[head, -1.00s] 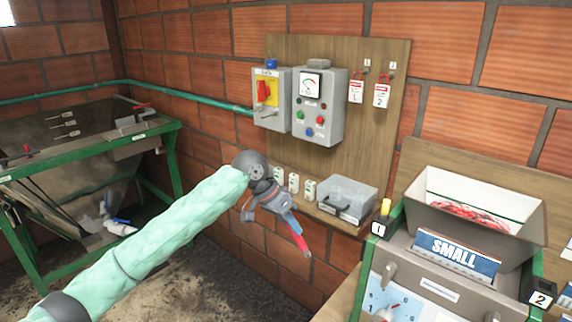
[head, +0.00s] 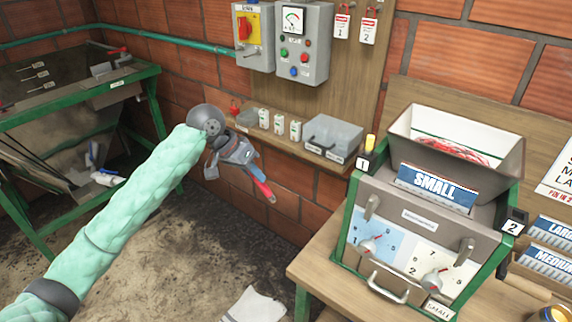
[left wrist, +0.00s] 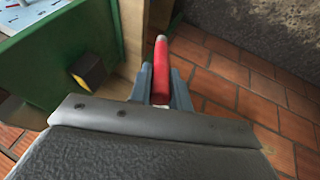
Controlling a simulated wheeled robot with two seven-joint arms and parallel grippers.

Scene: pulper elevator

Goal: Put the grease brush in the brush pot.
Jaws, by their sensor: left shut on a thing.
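My left gripper (head: 250,178) reaches in from the left and hangs in front of the brick wall, below the narrow shelf. Its blue-grey fingers are shut on a slim red handle, which I take to be the grease brush (head: 265,191). The brush slants down to the right and is clear of any surface. In the left wrist view the red brush (left wrist: 160,66) stands out between the two fingers (left wrist: 160,88); its bristles are hidden. My right gripper is not in view.
A grey machine (head: 420,222) with a "SMALL" sign and green frame stands on a wooden bench (head: 322,268) at right. The wall shelf (head: 290,143) holds small white boxes and a clear case. A green-framed trough (head: 75,95) stands left. Open floor lies between.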

